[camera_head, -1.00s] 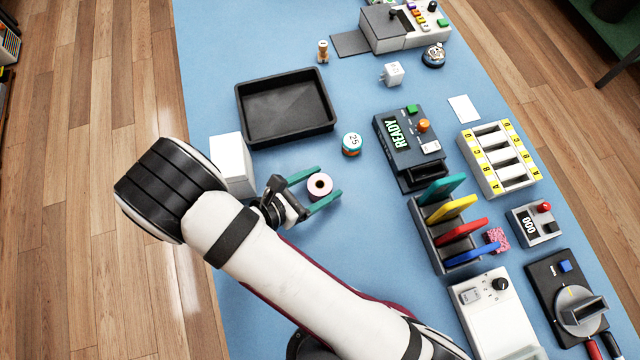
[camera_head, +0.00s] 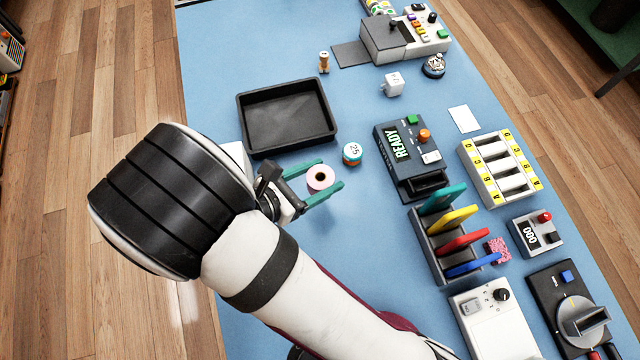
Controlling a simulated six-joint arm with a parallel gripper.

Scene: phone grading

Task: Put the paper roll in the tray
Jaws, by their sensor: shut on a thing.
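The paper roll (camera_head: 320,178) is a short pale pink-white cylinder with a dark hole in its upper face. My gripper (camera_head: 325,180) has its two green fingers on either side of the roll and is shut on it. The roll seems to be above the blue table top, but its exact height is hard to tell. The tray (camera_head: 290,149) is a black, shallow, empty rectangular box. It lies just beyond the gripper, up and to the left of the roll. The roll is outside the tray.
A small round container marked 25 (camera_head: 352,154) stands close beside the roll. A white box (camera_head: 232,155) is partly hidden behind my arm. A READY device (camera_head: 400,150) and a rack of coloured slabs (camera_head: 440,240) stand to the right.

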